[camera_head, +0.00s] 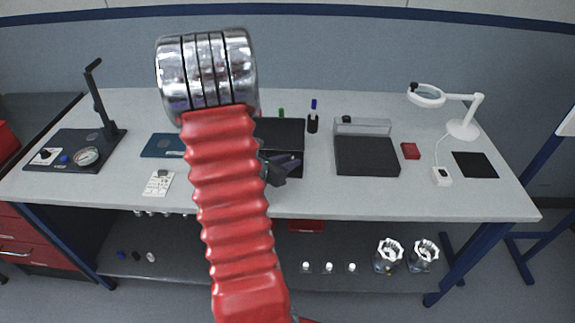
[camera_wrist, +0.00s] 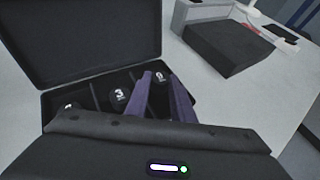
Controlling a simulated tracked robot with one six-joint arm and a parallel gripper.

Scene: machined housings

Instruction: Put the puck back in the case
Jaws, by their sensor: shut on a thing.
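The open black case (camera_wrist: 107,75) stands on the table in the wrist view, with its lid up at the back and compartments in front. A dark puck marked 3 (camera_wrist: 120,97) sits in a compartment, and another dark puck (camera_wrist: 68,107) is partly visible to its left. My gripper (camera_wrist: 163,86) is at the case's right end, shut on a dark numbered puck (camera_wrist: 158,77) between its purple-grey fingers. I cannot tell whether this puck touches the case floor. In the head view, the case (camera_head: 284,132) is partly hidden behind my arm and gripper (camera_head: 293,161).
A black box-like block (camera_head: 367,156) lies right of the case, also seen in the wrist view (camera_wrist: 225,45). A gauge stand (camera_head: 110,133) is left.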

